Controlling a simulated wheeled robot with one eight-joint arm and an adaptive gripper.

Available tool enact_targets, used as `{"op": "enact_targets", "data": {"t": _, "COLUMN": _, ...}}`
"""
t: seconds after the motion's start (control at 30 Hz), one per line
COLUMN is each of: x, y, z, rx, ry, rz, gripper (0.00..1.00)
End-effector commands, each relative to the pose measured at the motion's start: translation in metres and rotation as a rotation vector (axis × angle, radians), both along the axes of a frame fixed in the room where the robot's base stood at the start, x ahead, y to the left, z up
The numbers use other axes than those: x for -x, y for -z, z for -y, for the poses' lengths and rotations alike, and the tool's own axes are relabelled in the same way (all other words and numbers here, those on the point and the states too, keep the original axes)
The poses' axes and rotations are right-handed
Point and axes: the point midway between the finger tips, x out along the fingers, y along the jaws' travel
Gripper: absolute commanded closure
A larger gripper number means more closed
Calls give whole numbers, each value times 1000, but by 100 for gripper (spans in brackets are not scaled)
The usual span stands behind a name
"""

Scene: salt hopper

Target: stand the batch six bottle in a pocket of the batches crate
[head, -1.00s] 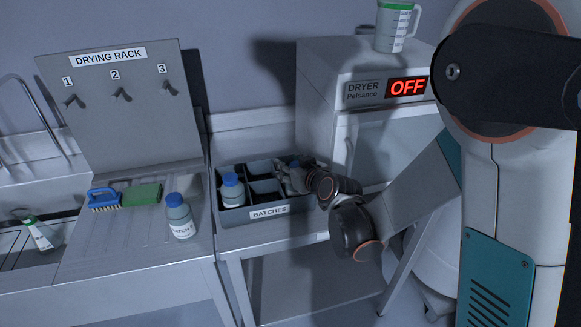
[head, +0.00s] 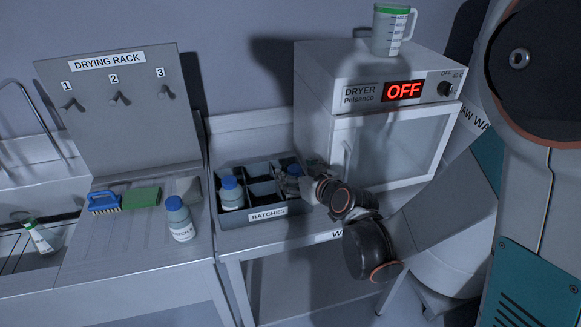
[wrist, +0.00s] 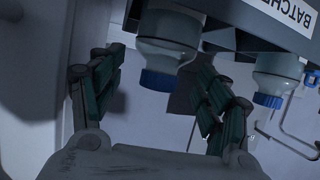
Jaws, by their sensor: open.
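The batches crate (head: 232,219) stands on the steel table, divided into pockets. One blue-capped bottle (head: 231,194) stands in its left part. Another blue cap (head: 296,170) shows in the right part, mostly hidden by my gripper (head: 286,183). In the wrist view my gripper's open fingers (wrist: 160,85) are on either side of this blue-capped bottle (wrist: 167,45), with gaps visible. A third blue-capped bottle (head: 179,219) stands upright on the drainboard left of the crate; its label starts "BATCH", but the number is not readable.
A blue brush (head: 103,201) and green sponge (head: 141,197) lie on the drainboard below the drying rack panel (head: 120,115). The dryer (head: 385,140) reads OFF, stands right of the crate and carries a measuring jug (head: 389,32). The drainboard front is clear.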

Motion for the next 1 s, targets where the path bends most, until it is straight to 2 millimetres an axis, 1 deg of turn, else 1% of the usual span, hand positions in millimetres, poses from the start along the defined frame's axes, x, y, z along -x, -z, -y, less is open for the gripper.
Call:
{"op": "enact_targets", "data": {"t": 0.03, "x": 10, "y": -7, "z": 5, "rx": 0, "ry": 1, "rz": 0, "gripper": 31}}
{"op": "enact_targets", "data": {"t": 0.1, "x": 21, "y": -11, "z": 11, "rx": 0, "ry": 1, "rz": -1, "gripper": 31}}
{"op": "enact_targets", "data": {"t": 0.3, "x": 43, "y": -21, "z": 23, "rx": 0, "ry": 1, "rz": 0, "gripper": 31}}
{"op": "enact_targets", "data": {"t": 0.43, "x": 50, "y": -24, "z": 26, "rx": 0, "ry": 1, "rz": 0, "gripper": 31}}
{"op": "enact_targets", "data": {"t": 0.63, "x": 52, "y": -25, "z": 27, "rx": 1, "ry": 1, "rz": -3, "gripper": 31}}
{"op": "enact_targets", "data": {"t": 0.73, "x": 55, "y": -29, "z": 31, "rx": 6, "ry": 6, "rz": -20, "gripper": 31}}
{"op": "enact_targets", "data": {"t": 0.87, "x": 64, "y": -39, "z": 41, "rx": 15, "ry": 23, "rz": -65, "gripper": 31}}
{"op": "enact_targets", "data": {"t": 1.0, "x": 80, "y": -52, "z": 56, "rx": 30, "ry": 54, "rz": -131, "gripper": 31}}
